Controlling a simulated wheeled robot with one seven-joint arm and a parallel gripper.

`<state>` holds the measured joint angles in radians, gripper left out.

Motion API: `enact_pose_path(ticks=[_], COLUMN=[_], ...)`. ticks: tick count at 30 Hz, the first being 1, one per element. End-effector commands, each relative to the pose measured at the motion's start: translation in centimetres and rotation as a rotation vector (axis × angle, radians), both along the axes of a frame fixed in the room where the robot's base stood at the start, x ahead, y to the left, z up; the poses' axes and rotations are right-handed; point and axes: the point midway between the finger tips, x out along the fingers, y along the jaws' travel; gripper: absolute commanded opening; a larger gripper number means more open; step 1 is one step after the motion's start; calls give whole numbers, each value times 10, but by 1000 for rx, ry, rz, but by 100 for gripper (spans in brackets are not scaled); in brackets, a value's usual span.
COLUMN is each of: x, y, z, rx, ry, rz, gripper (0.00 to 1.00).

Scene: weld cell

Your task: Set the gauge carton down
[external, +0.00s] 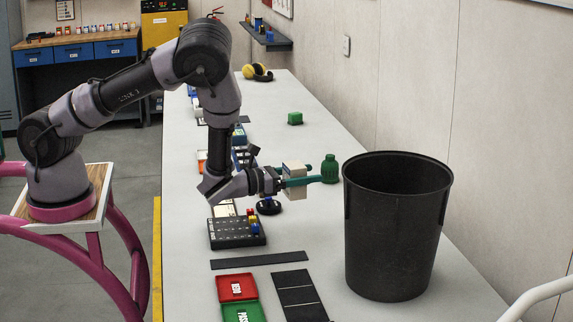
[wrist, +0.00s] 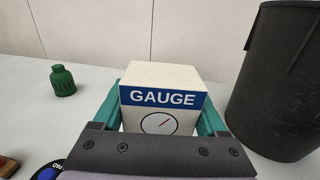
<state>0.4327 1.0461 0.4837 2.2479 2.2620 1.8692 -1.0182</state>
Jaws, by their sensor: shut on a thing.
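The gauge carton (external: 295,180) is a small cream box. In the wrist view the carton (wrist: 160,92) shows a blue band reading GAUGE and a dial drawing. My gripper (external: 300,182) has its teal fingers on both sides of the carton and is shut on it. The carton is over the grey-white bench (external: 315,232), left of the black bin.
A tall black bin (external: 395,225) stands close on the right; it also shows in the wrist view (wrist: 285,85). A green bottle (external: 330,168) stands just behind the carton. Red (external: 237,287) and green trays and a black mat (external: 298,294) lie in front.

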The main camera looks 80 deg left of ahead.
Motion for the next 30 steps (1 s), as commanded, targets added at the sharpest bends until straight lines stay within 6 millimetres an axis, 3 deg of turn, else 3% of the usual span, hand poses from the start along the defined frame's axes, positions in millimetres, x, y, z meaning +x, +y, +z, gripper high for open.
enact_pose_path(ticks=[1,9,15,18,21,25,30], x=[4,0,-23,-34,-40,-43,-43], y=[31,179,266,291,304,310,310], z=[0,1,-1,-2,-4,-18,-50], rx=[8,12,7,4,2,-1,-1], ry=[1,9,6,4,1,4,3], rz=[6,-45,-99,-119,-131,-138,-139], gripper=[10,10,10,10,10,10,10])
